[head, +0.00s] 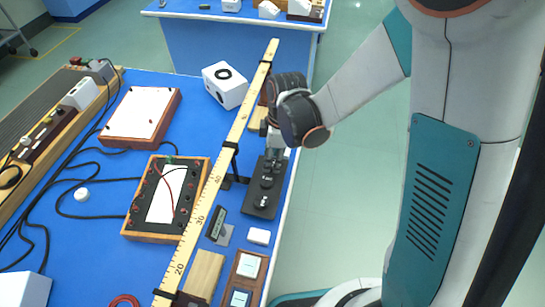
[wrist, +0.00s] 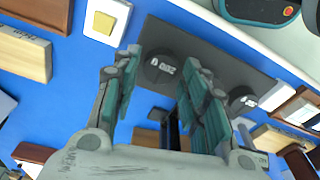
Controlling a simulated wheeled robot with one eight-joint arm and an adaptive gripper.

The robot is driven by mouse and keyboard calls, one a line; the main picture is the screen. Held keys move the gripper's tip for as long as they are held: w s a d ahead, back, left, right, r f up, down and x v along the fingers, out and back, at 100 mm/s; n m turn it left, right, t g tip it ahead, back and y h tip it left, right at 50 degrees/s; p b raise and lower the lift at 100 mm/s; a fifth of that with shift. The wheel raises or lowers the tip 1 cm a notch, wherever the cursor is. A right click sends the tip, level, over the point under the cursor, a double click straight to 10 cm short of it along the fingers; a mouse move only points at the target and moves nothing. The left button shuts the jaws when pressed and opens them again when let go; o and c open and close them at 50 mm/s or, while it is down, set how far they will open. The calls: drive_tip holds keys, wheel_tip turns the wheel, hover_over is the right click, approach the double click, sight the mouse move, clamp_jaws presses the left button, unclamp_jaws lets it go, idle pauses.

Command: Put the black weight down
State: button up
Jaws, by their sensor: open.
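A dark weight tray (head: 258,212) lies near the right edge of the blue bench, with black weights on it. In the wrist view, one black weight (wrist: 158,68) with a pale marking sits on the dark tray (wrist: 215,62), between my open fingers (wrist: 160,72). A second black weight (wrist: 241,98) sits to the right, partly behind the right finger. In the head view my gripper (head: 273,153) points down over the far end of the tray and hides part of it. I cannot tell whether the fingers touch the weight.
A long wooden ruler (head: 208,192) runs along the tray's left side on a dark stand. A small white block (head: 259,236) and wooden boxes (head: 205,272) lie in front. A white cube (head: 224,86) stands behind. The bench's right edge is close to the tray.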

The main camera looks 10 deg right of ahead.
wheel_tip(320, 180, up, 11)
drive_tip(key=d+p, duration=0.1)
drive_tip(key=p, duration=0.3)
drive_tip(key=s+d+r+m+t+h, duration=0.1)
drive_tip(key=s+d+r+m+t, duration=0.6)
drive_tip(key=s+d+r+m, duration=0.6)
drive_tip(key=shift+r+m, duration=0.55)
drive_tip(key=shift+m, duration=1.05)
idle(1.5)
